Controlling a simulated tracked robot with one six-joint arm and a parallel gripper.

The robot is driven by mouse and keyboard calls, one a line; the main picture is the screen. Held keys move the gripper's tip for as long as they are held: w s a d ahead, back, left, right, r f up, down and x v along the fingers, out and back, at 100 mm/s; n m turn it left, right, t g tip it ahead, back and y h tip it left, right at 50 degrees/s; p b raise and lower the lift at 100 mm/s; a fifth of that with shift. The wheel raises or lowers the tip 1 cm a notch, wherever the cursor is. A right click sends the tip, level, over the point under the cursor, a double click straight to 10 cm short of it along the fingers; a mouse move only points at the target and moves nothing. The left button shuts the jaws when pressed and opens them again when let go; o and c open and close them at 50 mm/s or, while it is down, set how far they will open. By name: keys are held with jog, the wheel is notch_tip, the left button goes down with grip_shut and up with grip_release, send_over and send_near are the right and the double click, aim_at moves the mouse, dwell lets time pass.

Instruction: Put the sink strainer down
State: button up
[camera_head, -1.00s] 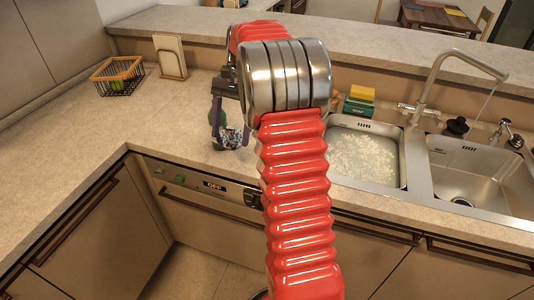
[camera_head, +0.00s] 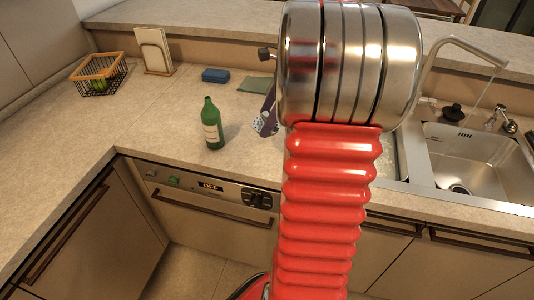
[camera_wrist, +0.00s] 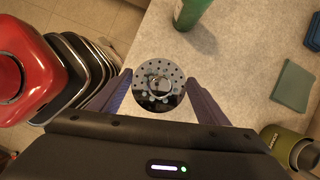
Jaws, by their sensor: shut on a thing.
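The sink strainer (camera_wrist: 159,85) is a round, dark, shiny disc with a perforated rim and a ring in its middle. In the wrist view it sits between the two purple fingers of my gripper (camera_wrist: 157,92), which is shut on it. It appears over the worktop (camera_wrist: 235,65), close to the front edge; I cannot tell its height. In the head view, a purple finger and a speckled bit of the strainer (camera_head: 264,126) show just left of my red arm, right of the green bottle. The arm hides the rest of the gripper.
A green bottle (camera_head: 212,125) stands nearby on the worktop (camera_head: 160,110). A blue sponge (camera_head: 215,75) and a green cloth (camera_head: 255,85) lie behind it. A wire basket (camera_head: 100,78) stands at left, and the sink (camera_head: 480,160) is at right. An olive container (camera_wrist: 290,148) shows in the wrist view.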

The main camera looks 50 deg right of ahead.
jog(key=shift+f, duration=0.1)
jog(key=shift+f, duration=2.4)
jog(key=shift+f, duration=0.1)
jog(key=shift+f, duration=2.4)
jog(key=o, duration=1.4)
jog(key=shift+f, duration=0.1)
jog(key=shift+c, duration=0.2)
